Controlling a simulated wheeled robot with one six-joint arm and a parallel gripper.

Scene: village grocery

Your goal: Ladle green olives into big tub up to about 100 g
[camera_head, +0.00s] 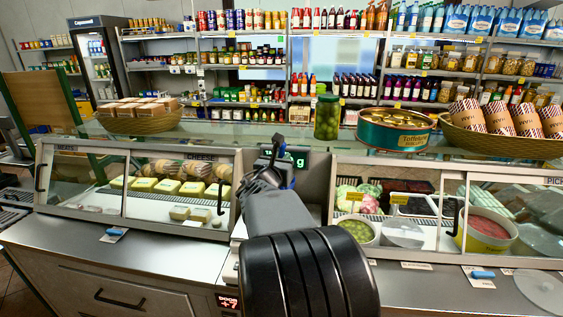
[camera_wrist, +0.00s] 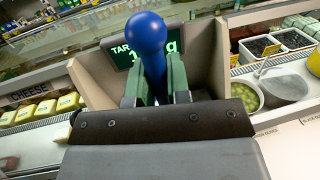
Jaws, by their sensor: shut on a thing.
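My gripper (camera_wrist: 153,88) is shut on a blue rod with a round knob (camera_wrist: 147,32), which looks like a tool handle. The far end of this tool is hidden, so I cannot tell whether it carries olives. In the head view my gripper (camera_head: 268,172) is in front of the scale display (camera_head: 292,158), between the two glass cases. The display also shows in the wrist view (camera_wrist: 120,54), with its number mostly covered by the knob. A bowl of green olives (camera_head: 358,231) sits in the right case; it also shows in the wrist view (camera_wrist: 246,96). I cannot make out the big tub.
The left case holds cheese (camera_head: 168,186). The right case has a red-filled tub (camera_head: 488,229). A green jar (camera_head: 326,117), a toffee tin (camera_head: 396,130) and two baskets (camera_head: 141,124) stand on top. Glass fronts flank my arm. The left counter front (camera_head: 130,255) is mostly clear.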

